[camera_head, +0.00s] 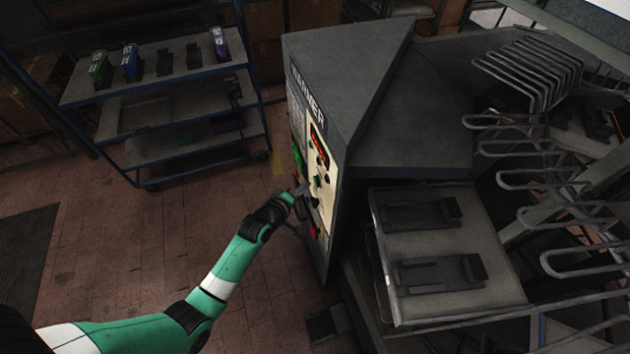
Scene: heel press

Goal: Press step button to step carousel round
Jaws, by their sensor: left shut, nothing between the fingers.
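A dark grey machine cabinet (350,62) stands in the middle of the head view. Its control panel (322,172) faces left and carries a red display, a green part and several small buttons. My left gripper (301,192) is shut and empty at the lower part of this panel. Its tips are at or very near the panel face; I cannot tell whether they touch a button. The gripper hides part of the panel, and I cannot single out the step button. The carousel (540,110), with bent metal rods, is at the right. My right gripper is not in view.
A light tray (388,290) with two dark blocks (438,273) sits right of the cabinet. A blue-framed shelf cart (150,90) at the upper left holds green, blue and purple items. The tiled floor (130,240) between cart and cabinet is clear. A dark mat lies at the left.

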